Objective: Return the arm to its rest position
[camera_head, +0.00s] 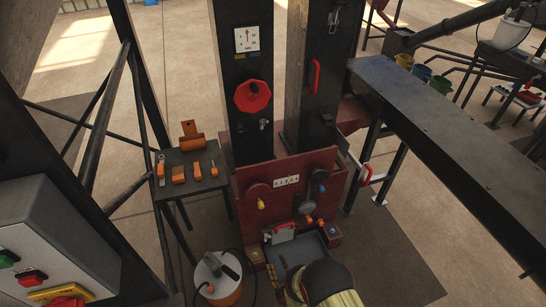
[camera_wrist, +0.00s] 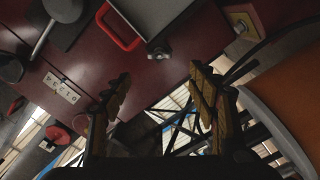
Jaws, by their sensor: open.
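My gripper (camera_wrist: 160,78) shows in the wrist view with two yellow-and-dark fingers spread wide and nothing between them. In the head view a dark rounded part of my arm with yellow stripes shows at the bottom centre, low in front of the maroon press (camera_head: 255,190). My fingertips cannot be made out clearly there. In the wrist view the maroon press front (camera_wrist: 180,70) lies beyond the fingers, with a grey tray (camera_wrist: 160,12) and its red handle (camera_wrist: 122,30) near the top.
A white-topped orange drum (camera_head: 215,275) stands left of my arm; an orange curved surface (camera_wrist: 295,105) is close on the right in the wrist view. A small tool table (camera_head: 195,160), grey control box (camera_head: 50,240) and long dark bench (camera_head: 450,130) surround the press. Floor lies clear at lower right.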

